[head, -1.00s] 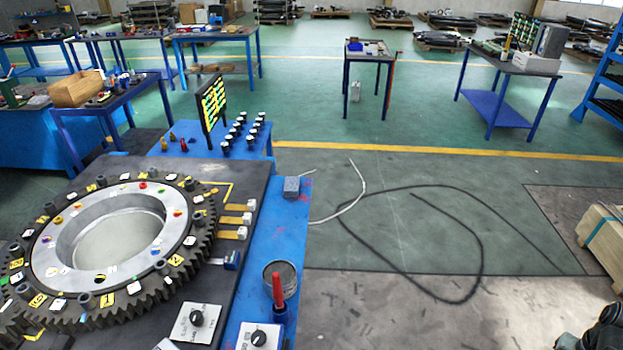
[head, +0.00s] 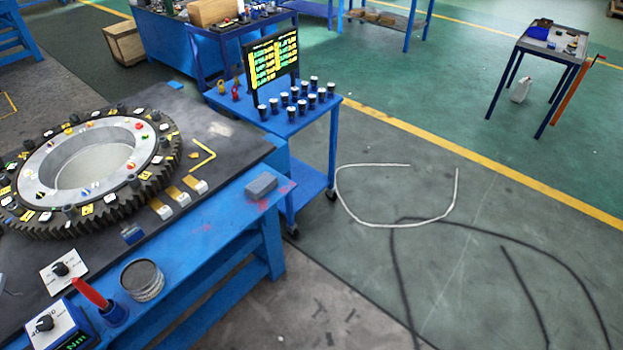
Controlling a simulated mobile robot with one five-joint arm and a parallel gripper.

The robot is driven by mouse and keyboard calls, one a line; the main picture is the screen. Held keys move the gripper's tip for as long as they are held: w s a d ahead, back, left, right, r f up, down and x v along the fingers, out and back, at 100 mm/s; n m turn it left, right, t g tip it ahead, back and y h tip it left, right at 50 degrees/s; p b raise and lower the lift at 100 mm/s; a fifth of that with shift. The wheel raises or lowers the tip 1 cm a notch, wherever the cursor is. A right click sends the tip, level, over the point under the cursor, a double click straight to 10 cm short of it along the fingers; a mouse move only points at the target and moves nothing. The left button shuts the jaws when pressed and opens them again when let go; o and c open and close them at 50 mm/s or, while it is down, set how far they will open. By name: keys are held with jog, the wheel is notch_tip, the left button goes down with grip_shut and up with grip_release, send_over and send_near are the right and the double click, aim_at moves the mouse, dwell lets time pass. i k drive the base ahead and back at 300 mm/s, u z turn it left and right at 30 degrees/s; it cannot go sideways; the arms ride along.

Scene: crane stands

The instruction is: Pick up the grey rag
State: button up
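A small grey folded-looking pad (head: 261,186), which may be the grey rag, lies on the blue edge of the workbench (head: 215,208), near its right corner. It looks like a low rounded block, and I cannot tell cloth from solid at this size. No other rag-like thing shows. My gripper is not in view.
A large toothed gear ring (head: 92,170) lies on the dark bench top. A tin (head: 142,280), a red-handled tool (head: 90,293) and control boxes stand at the front. A blue cart (head: 310,125) with several cups stands behind the pad. White and black cables lie on the floor.

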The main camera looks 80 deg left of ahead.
aim_at(263, 184)
jog(key=u, duration=0.25)
jog(key=i, duration=0.25)
jog(key=u, duration=4)
